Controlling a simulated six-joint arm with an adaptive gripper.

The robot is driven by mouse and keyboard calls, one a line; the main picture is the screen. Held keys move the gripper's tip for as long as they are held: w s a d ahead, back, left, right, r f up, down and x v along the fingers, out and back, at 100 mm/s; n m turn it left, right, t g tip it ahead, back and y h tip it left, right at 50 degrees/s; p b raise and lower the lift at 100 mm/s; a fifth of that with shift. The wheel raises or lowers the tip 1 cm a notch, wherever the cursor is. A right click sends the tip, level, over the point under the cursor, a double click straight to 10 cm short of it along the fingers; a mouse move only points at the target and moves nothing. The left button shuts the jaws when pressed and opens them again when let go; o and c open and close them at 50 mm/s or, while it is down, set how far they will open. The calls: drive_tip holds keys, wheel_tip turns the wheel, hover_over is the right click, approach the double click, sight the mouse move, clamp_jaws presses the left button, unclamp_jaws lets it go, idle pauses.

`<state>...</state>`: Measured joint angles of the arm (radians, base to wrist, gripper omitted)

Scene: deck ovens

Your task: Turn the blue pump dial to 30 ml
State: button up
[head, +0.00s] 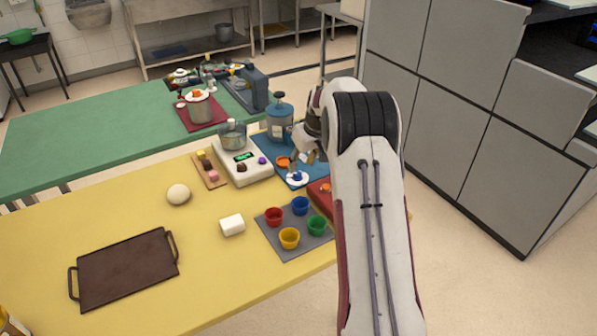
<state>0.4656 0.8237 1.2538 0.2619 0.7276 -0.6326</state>
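A small blue dial (297,175) sits on a white round face on the blue mat (262,139), near its front edge. Its marks are too small to read, so its setting cannot be told. A blue-grey pump canister (279,125) stands behind it on the same mat, with an orange round piece (283,162) between them. My gripper (308,157) hangs just above and slightly right of the dial, pointing down. It seems apart from the dial, but contact is hard to judge. The fingers are small and partly hidden by my arm, so their opening cannot be told.
A red block (318,192) with an orange knob lies right of the dial, partly behind my arm. A white scale (243,166) with a clear bowl stands left. A grey tray (292,245) of coloured cups is in front. The yellow table is clear around the white block (232,225).

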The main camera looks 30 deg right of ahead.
sight(297, 173)
drive_tip(key=shift+x, duration=3)
drive_tip(key=c, duration=1.1)
